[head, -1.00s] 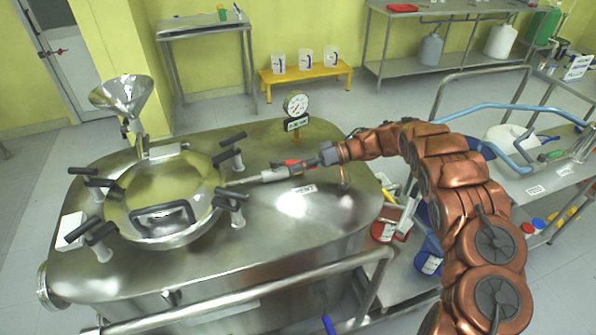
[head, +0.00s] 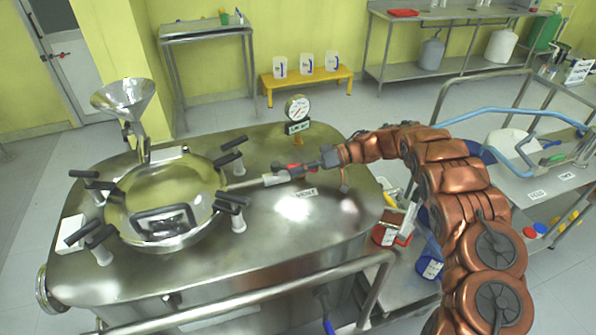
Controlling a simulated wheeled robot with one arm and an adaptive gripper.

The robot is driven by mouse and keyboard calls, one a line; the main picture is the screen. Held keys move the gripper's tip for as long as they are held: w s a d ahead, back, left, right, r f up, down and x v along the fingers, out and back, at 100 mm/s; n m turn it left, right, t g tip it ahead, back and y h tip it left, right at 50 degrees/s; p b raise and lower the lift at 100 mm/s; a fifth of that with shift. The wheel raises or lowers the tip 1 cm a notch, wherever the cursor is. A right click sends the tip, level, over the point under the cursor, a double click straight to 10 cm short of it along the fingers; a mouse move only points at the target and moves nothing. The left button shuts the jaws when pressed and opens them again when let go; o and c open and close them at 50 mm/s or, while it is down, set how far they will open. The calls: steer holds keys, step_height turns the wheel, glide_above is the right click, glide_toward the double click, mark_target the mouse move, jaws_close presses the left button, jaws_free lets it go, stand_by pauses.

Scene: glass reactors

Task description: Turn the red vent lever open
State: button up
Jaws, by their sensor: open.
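The red vent lever (head: 293,166) shows as a small red piece on the steel reactor top (head: 285,225), behind the white "VENT" label (head: 306,193). My gripper (head: 272,179) reaches in from the right, low over the reactor top, and points left. It is open. In the picture its dark wrist end overlaps the lever and hides part of it. I cannot tell whether they touch.
A round glass-like lid (head: 165,195) with several black-handled clamps is left of my gripper. A pressure gauge (head: 298,108) stands behind the lever, and a steel funnel (head: 125,100) at back left. A steel rail (head: 240,295) runs along the front.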

steer(key=shift+d, duration=0.1)
steer(key=shift+v, duration=3.95)
